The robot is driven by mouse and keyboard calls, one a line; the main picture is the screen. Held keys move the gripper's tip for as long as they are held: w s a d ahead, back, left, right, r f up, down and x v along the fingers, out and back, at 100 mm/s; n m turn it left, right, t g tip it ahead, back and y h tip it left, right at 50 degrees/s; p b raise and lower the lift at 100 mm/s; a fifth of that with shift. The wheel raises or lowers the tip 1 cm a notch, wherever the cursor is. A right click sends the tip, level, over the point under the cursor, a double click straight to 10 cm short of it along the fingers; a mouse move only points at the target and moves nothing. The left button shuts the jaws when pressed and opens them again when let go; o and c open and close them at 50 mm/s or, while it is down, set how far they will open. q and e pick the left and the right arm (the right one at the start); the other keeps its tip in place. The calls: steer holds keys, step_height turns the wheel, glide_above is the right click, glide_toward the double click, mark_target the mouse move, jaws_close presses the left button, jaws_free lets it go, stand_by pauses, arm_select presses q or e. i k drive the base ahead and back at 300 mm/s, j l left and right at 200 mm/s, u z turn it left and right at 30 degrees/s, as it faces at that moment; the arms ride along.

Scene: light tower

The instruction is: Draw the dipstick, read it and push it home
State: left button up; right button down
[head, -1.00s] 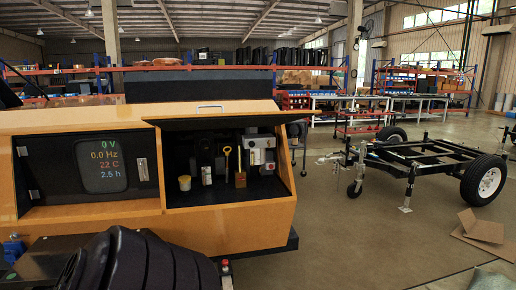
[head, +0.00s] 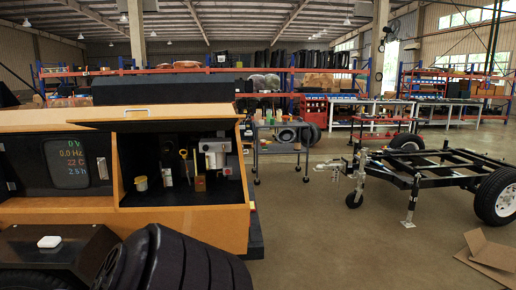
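The light tower (head: 75,212) is an orange cabinet at the left with its side bay open. A display (head: 74,164) left of the bay reads 0 V, 0.0 Hz, 22 C and 2.5 h. Neither of my grippers shows in the head view.
Large black ribbed shapes (head: 180,262) stand low in front of the cabinet. A white item (head: 49,242) lies on a dark box beside them. A trolley (head: 280,148) stands behind, a trailer frame (head: 430,170) to the right. Floor between cabinet and trailer is clear.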

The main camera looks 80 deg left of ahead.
mark_target(184, 156)
steer(key=i+u, duration=0.7)
steer(key=i+l+u, duration=0.1)
steer(key=i+u, duration=0.2)
steer(key=i+j+u, duration=0.1)
steer(key=u, duration=0.35)
steer(key=i+u, duration=0.25)
steer(key=u, duration=0.2)
steer(key=i+u, duration=0.15)
steer(key=u, duration=0.3)
steer(key=i+u, duration=0.15)
steer(key=u, duration=0.3)
steer(key=i+u, duration=0.15)
steer(key=u, duration=0.3)
steer(key=i+l+u, duration=0.15)
steer(key=u, duration=0.3)
steer(key=i+u, duration=0.2)
steer(key=u, duration=0.2)
steer(key=i+l+u, duration=0.15)
steer(key=u, duration=0.2)
steer(key=i+l+u, duration=0.2)
steer(key=u, duration=0.2)
